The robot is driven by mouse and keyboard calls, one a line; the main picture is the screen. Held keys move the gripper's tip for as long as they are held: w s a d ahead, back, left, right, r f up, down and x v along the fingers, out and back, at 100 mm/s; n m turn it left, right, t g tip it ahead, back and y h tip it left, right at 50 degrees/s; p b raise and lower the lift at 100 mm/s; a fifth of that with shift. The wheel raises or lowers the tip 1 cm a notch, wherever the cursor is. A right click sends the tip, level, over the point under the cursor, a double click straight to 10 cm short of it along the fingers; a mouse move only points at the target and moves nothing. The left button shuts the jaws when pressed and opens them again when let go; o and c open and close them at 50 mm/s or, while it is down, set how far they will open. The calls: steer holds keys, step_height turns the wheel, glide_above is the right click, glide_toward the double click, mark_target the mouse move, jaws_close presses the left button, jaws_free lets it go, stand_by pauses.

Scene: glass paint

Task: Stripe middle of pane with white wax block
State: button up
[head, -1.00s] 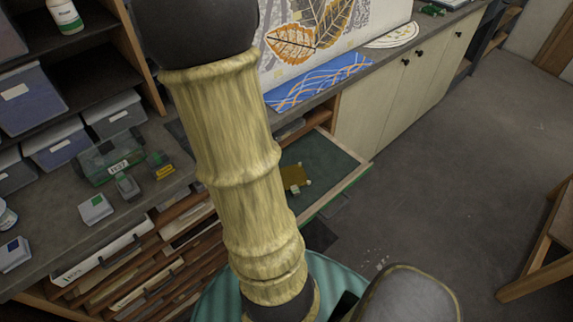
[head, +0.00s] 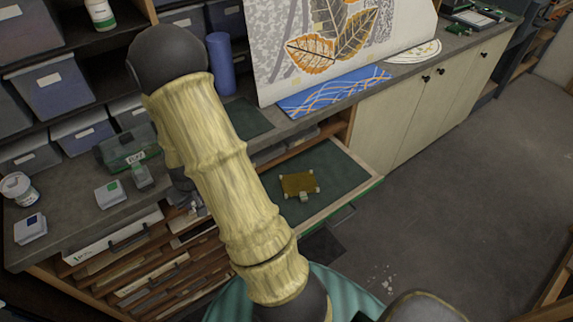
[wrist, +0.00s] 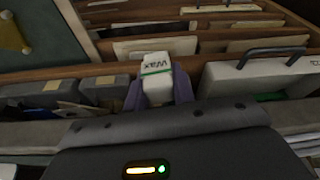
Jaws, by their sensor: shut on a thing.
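The white wax block (wrist: 157,75), marked "Wax" and with a green band, is in the wrist view. My gripper (wrist: 158,92) is shut on it, with a finger on each side. The block is over the shelves of upright sheets, in front of the counter. An amber pane (head: 299,187) with small pale blocks at its corners lies flat on the dark green pulled-out drawer (head: 338,170). Only a corner of the pane (wrist: 10,38) shows at the upper left of the wrist view, apart from the wax block. In the head view my arm hides most of the gripper.
A blue patterned cloth (head: 333,90) lies behind the drawer.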

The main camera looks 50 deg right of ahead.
steer(key=w+a+f+n, duration=0.1)
steer(key=a+f, duration=0.6)
steer(key=f, duration=0.3)
steer(key=shift+a+f, duration=0.35)
steer(key=shift+a, duration=0.05)
